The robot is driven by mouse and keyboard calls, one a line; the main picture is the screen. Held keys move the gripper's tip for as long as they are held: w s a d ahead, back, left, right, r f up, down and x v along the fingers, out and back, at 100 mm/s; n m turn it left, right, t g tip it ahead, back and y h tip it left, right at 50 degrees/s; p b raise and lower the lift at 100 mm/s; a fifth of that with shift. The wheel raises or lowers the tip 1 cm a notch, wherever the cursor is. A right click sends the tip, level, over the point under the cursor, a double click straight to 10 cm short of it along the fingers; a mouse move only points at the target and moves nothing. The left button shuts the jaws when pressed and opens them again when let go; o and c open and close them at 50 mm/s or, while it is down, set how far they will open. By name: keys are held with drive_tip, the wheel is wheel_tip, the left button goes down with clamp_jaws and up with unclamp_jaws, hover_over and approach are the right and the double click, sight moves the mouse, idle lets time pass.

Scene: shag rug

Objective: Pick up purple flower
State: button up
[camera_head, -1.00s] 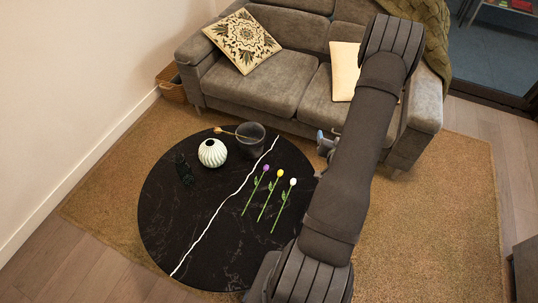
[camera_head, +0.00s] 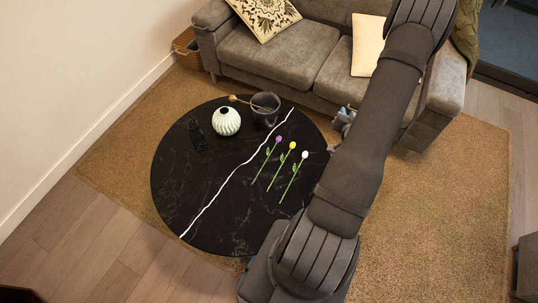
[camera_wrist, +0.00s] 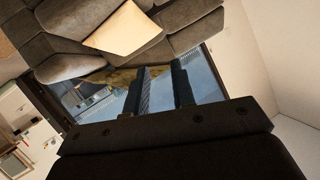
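The purple flower (camera_head: 278,139) lies on the black round table (camera_head: 215,185), its green stem running toward the lower left. It is the leftmost of three flowers in a row. A yellow flower (camera_head: 292,146) and a white flower (camera_head: 304,155) lie to its right. My gripper (camera_head: 343,121) is partly hidden behind my arm, beyond the table's right edge and apart from the flowers. In the wrist view its two fingers (camera_wrist: 161,72) stand apart with nothing between them. No flower shows in the wrist view, which faces the sofa and the room.
A white ribbed vase (camera_head: 226,121) and a dark pot (camera_head: 265,108) stand at the table's back, with a dry stem across the pot. A small dark object (camera_head: 196,136) is at the left. A grey sofa (camera_head: 282,50) borders the table's far side. The table's front is clear.

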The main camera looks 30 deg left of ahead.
drive_tip(key=shift+c, duration=0.3)
drive_tip(key=g+h, duration=0.7)
drive_tip(key=g, duration=0.6)
approach(274, 146)
drive_tip(key=f, duration=0.2)
drive_tip(key=d+f, duration=0.1)
drive_tip(key=f, duration=0.4)
drive_tip(key=shift+w+d+f, duration=0.1)
drive_tip(key=shift+d+f, duration=0.2)
drive_tip(key=shift+f, duration=0.05)
clamp_jaws()
